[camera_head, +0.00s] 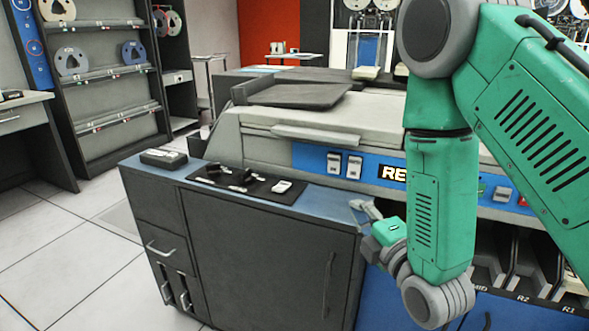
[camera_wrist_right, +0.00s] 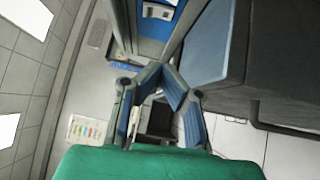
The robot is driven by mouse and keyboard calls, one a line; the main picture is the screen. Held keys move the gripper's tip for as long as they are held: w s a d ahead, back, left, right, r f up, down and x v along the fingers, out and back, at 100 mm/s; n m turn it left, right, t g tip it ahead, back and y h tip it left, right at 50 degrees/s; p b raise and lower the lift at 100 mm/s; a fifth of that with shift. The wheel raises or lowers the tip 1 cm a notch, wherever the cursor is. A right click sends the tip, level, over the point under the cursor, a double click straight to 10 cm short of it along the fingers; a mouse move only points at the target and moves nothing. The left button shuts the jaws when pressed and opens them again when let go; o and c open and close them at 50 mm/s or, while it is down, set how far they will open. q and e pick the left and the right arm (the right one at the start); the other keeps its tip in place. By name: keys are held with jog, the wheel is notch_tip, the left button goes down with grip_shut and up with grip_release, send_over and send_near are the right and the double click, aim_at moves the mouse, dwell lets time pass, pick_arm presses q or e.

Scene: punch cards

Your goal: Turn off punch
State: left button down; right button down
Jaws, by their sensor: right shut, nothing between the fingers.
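The machine has a pale top and a blue front panel (camera_head: 312,158) with partly hidden white lettering starting "RE". Right of my arm, the panel carries a green button, a pale switch (camera_head: 502,194) and a red button at the edge of my arm. My right gripper (camera_head: 360,205) is in front of the panel, below and right of the two white switches, apart from them. In the wrist view its fingertips (camera_wrist_right: 162,69) meet, with nothing between them. A blue panel with white switches (camera_wrist_right: 158,12) shows beyond them. My left gripper is out of view.
A dark cabinet (camera_head: 262,262) with a blue-grey top stands left of my gripper. A black tray (camera_head: 240,185) with small items and a dark box (camera_head: 163,158) lie on it. Shelves with tape reels (camera_head: 72,62) stand at the far left. Open tiled floor (camera_head: 70,245) lies at left.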

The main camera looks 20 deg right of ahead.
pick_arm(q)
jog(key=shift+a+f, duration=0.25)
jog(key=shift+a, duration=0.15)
pick_arm(e)
jog(key=shift+w+a+r+n+t, duration=0.3)
jog(key=shift+w+a+r+n, duration=0.15)
jog(key=shift+a+r, duration=0.25)
jog(key=shift+w+d, duration=0.1)
jog(key=shift+d, duration=0.05)
